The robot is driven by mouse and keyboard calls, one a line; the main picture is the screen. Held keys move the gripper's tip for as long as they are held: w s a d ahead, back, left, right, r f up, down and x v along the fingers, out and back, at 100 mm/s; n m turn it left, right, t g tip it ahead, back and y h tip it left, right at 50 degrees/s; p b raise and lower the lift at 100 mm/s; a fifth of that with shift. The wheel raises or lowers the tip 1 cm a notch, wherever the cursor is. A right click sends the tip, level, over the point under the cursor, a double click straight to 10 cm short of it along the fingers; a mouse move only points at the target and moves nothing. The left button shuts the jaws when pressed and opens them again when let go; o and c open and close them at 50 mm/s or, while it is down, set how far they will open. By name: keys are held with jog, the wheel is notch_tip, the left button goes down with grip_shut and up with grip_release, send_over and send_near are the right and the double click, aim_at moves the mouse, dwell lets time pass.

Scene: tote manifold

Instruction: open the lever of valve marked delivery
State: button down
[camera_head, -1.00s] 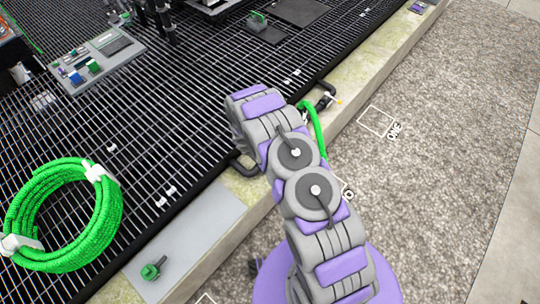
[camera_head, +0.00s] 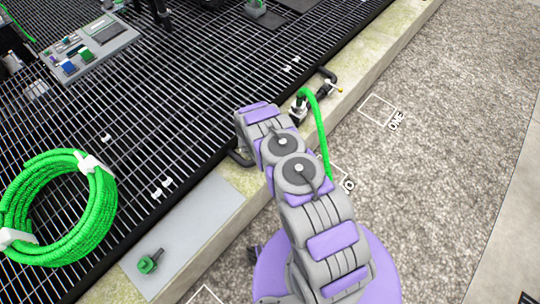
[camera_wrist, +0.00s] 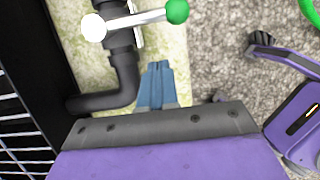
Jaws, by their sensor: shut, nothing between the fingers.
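In the wrist view, a white lever (camera_wrist: 135,20) with a green ball end lies across a dark valve body and pipe (camera_wrist: 125,75) at the top. No marking that names the valve is readable. My gripper (camera_wrist: 157,68) shows as blue fingers shut and empty, just below the lever and right of the pipe bend, apart from the lever in the picture. In the head view my arm hides the gripper. A dark fitting (camera_head: 299,108) with a green hose (camera_head: 320,125) and a yellow-tipped part (camera_head: 339,90) stand on the kerb beyond my arm.
A pale kerb (camera_head: 365,62) runs between black grating (camera_head: 190,100) and gravel. A green hose coil (camera_head: 60,205) lies at left, a grey plate (camera_head: 195,222) with a green knob (camera_head: 147,265) at bottom left. A control panel (camera_head: 95,45) stands at upper left.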

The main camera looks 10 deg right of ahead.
jog(key=shift+w+d+f+b, duration=0.2)
jog(key=shift+w+d+b, duration=0.2)
jog(key=shift+w+d, duration=0.3)
jog(key=shift+w+d+f+b, duration=0.2)
jog(key=shift+w+d+b, duration=0.2)
jog(key=shift+d, duration=0.45)
